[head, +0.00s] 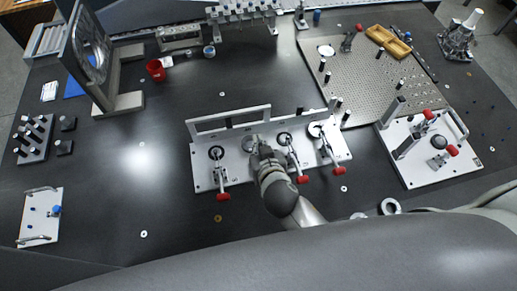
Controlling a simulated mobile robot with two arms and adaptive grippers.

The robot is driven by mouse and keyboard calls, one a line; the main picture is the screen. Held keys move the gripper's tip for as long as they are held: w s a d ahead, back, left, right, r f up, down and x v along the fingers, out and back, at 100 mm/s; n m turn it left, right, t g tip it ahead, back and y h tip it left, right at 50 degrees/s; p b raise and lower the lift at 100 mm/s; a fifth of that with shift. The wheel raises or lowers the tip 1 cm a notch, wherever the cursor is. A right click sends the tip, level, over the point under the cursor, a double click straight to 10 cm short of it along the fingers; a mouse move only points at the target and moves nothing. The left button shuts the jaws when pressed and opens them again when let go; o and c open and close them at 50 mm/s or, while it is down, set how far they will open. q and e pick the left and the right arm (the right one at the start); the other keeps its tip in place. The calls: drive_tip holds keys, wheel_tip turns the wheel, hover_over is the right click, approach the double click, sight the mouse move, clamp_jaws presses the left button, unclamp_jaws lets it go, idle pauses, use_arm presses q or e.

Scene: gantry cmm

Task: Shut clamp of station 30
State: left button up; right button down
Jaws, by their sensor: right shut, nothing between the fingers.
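A pale fixture plate (237,178) with an upright back rail lies in the middle of the dark table. Toggle clamps with red-tipped handles stand on it in a row: a left one (222,182), one right of my gripper (293,160) and a far right one (330,150). Their handles point toward me. No station number is readable, so I cannot tell which is station 30. My right gripper (257,146) is shut and empty over the plate, between the left clamp and the next to its right. It hides the plate there. My left gripper is not in view.
A perforated plate (375,85) with a tan tray (388,41) lies at the back right. Another clamp fixture (425,165) stands at the right. A red cup (156,70) and a framed stand (88,60) are at the back left. The table left of the plate is mostly clear.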

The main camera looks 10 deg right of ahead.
drive_tip(key=f, duration=0.1)
drive_tip(key=w+f+p, duration=0.1)
drive_tip(key=f, duration=0.2)
drive_tip(key=shift+w+f+p, duration=0.15)
drive_tip(key=shift+w+p, duration=0.1)
drive_tip(key=shift+p, duration=0.15)
drive_tip(key=shift+s+f, duration=0.2)
drive_tip(key=shift+s, duration=0.2)
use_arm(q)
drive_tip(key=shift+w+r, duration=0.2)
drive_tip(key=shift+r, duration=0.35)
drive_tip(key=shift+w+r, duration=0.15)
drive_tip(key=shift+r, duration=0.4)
use_arm(e)
drive_tip(key=shift+f, duration=0.1)
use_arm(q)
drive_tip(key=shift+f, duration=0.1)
